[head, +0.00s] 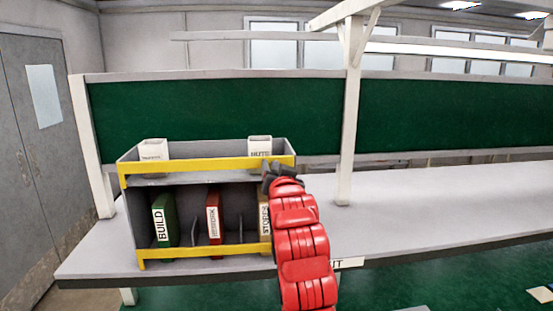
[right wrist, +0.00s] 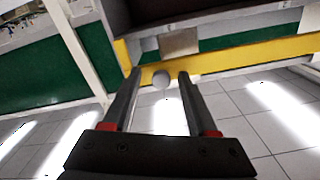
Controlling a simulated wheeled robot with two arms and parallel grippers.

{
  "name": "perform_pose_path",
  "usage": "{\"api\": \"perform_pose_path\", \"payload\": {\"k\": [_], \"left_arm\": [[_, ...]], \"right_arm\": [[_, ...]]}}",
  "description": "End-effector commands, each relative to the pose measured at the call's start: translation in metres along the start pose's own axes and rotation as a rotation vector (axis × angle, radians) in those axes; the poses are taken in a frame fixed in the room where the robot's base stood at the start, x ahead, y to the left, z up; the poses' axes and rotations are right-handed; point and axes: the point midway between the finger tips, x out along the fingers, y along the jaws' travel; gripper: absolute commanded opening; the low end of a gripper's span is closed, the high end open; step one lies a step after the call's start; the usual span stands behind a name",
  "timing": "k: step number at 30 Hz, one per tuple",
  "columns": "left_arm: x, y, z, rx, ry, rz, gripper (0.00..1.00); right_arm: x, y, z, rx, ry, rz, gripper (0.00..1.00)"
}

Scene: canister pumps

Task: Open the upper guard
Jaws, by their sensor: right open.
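The upper guard (head: 205,164) is a yellow bar across the front of the upper shelf of a grey rack (head: 126,215). It sits level along the shelf's front edge. My right gripper (head: 267,177) is at the right end of this guard, just below it. In the right wrist view the open fingers (right wrist: 159,74) point at a yellow bar (right wrist: 235,58). A round grey knob (right wrist: 161,78) shows between the fingertips, with no visible grip on it. A grey plate (right wrist: 179,42) is just beyond the knob. My left gripper is out of view.
A lower yellow guard (head: 205,254) runs along the rack's bottom. Green (head: 164,219), red (head: 214,222) and tan (head: 264,215) binders stand inside. White boxes (head: 153,150) (head: 260,146) stand on top. The bench (head: 430,205) is clear to the right, beyond a white post (head: 349,130).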

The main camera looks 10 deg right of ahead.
Motion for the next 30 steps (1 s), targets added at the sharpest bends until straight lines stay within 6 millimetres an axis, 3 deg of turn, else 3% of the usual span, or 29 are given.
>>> {"api": "perform_pose_path", "payload": {"k": [6, 7, 16, 30], "left_arm": [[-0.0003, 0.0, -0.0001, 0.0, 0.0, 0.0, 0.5], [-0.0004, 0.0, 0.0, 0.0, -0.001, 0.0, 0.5], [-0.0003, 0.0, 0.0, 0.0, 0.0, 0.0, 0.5], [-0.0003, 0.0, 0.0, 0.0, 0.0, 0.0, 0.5]], "right_arm": [[0.0001, -0.0001, 0.0003, 0.0, 0.001, -0.001, 0.59], [0.0001, -0.0001, 0.0002, 0.0, 0.001, -0.001, 0.55], [0.0002, 0.0, 0.0003, 0.0, 0.0, 0.0, 0.01], [0.0003, 0.0, 0.0009, 0.0, -0.001, 0.0, 0.0]]}}
